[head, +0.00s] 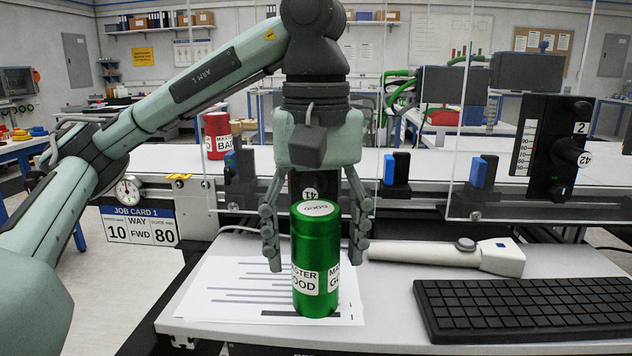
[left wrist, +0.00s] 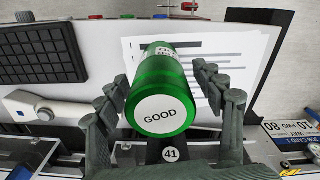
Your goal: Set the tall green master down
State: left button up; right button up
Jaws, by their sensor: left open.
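The tall green master (head: 316,250), a can labelled "MASTER GOOD" with a white "GOOD" top, stands upright on the printed sheet (head: 225,285) on the white shelf. My left gripper (head: 315,240) is above and around it, fingers spread on both sides. Gaps show between the fingers and the can in the head view. In the left wrist view, the green master (left wrist: 160,90) sits between the open fingers (left wrist: 165,100), its "GOOD" top facing the camera. My right gripper is not in view.
A black keyboard (head: 525,305) and a white handheld device (head: 450,255) lie right of the can. A red can (head: 217,136) stands on the conveyor behind, at left. Clear panels and a black gauge post (head: 545,150) rise along the conveyor.

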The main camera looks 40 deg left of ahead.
aim_at(316, 208)
pick_arm(q)
notch_tip(316, 208, up, 4)
jog(key=shift+r+p, duration=0.25)
jog(key=shift+p, duration=0.25)
notch_tip(316, 208, up, 3)
jog(key=shift+f, duration=0.1)
jog(key=shift+r, duration=0.6)
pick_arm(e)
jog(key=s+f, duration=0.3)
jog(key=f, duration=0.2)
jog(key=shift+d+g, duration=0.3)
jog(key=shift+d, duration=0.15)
pick_arm(q)
jog(key=shift+c, duration=0.2)
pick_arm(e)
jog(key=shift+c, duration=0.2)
